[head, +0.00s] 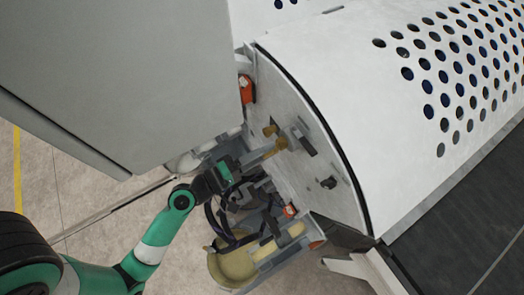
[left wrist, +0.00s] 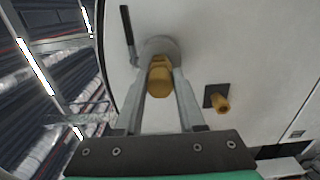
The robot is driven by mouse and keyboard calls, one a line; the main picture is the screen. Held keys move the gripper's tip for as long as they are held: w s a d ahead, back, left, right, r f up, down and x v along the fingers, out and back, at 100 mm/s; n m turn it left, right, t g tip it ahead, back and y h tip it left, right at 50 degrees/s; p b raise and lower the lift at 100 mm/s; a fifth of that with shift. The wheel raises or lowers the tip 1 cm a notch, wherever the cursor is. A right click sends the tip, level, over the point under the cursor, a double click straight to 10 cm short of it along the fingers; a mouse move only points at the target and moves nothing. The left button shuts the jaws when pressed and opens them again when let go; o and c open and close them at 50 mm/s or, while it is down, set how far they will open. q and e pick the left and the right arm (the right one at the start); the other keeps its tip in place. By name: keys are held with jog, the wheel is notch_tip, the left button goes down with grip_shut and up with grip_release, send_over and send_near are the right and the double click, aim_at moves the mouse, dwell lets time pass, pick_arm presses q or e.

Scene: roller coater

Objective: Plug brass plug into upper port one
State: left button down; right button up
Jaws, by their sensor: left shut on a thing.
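In the head view my left gripper (head: 264,156) reaches up from the lower left to the machine's white side panel. It is shut on a brass plug (head: 277,147), which is close against the panel. In the left wrist view the brass plug (left wrist: 160,80) sits between the two fingers of my left gripper (left wrist: 162,88). Its far end is in front of a round grey port (left wrist: 162,46). I cannot tell whether the plug is inside the port or only lined up with it. My right gripper is not in view.
A second brass fitting (left wrist: 220,101) on a dark square plate sticks out of the panel to the right. A dark lever (left wrist: 127,30) stands left of the port. Below the gripper hang dark hoses (head: 222,225) and a beige basin (head: 235,265). A large grey cabinet (head: 130,80) is at the upper left.

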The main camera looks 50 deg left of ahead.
pick_arm(q)
jog(key=shift+w, duration=0.4)
jog(key=shift+c, duration=2.1)
grip_release()
